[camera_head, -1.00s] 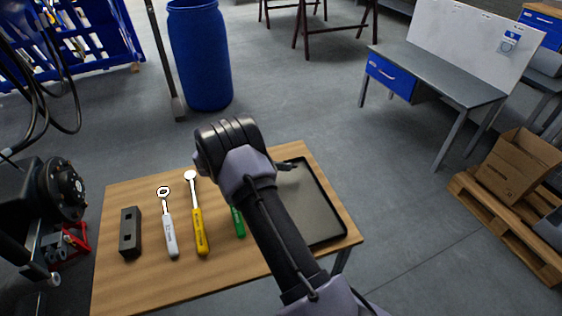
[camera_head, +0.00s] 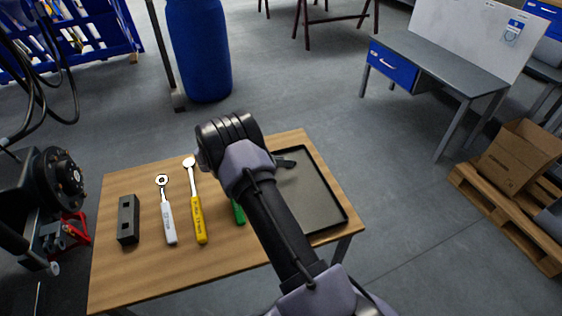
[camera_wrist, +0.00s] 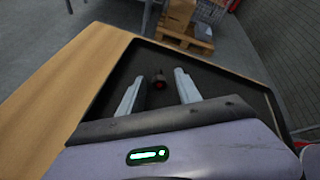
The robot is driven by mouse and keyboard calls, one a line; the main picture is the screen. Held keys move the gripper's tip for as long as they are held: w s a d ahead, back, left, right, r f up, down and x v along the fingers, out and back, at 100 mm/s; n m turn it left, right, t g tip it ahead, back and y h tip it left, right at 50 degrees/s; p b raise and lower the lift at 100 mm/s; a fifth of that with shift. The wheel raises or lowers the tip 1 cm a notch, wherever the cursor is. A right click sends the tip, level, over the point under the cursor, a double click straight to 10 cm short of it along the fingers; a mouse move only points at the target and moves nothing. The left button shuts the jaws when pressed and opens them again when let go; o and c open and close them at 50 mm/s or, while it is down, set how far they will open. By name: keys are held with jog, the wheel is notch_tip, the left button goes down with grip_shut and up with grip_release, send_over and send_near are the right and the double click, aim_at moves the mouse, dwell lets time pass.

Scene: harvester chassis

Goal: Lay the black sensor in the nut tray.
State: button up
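The nut tray (camera_head: 325,215) is a flat dark tray with a raised black rim on the right of the wooden table. In the wrist view the tray (camera_wrist: 228,88) spreads under and beyond my gripper (camera_wrist: 158,90). Its two pale fingers are apart. A small dark piece with a red end, seemingly the black sensor (camera_wrist: 158,83), shows between the fingertips, with gaps on both sides. It appears to be in the tray; its exact height is hard to tell. In the head view my arm hides the tray's left part and the sensor cannot be made out.
On the table (camera_head: 150,275), left of the tray, are a dark block with holes (camera_head: 128,220), a white-handled wrench (camera_head: 169,222), a yellow-handled tool (camera_head: 199,220) and a green-handled tool (camera_head: 238,212), partly hidden by my arm. A blue barrel (camera_head: 199,55) stands behind.

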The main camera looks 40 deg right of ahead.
jog(key=p+v, duration=0.5)
jog(key=v, duration=1.2)
jog(key=shift+a, duration=0.25)
jog(key=shift+w, duration=0.1)
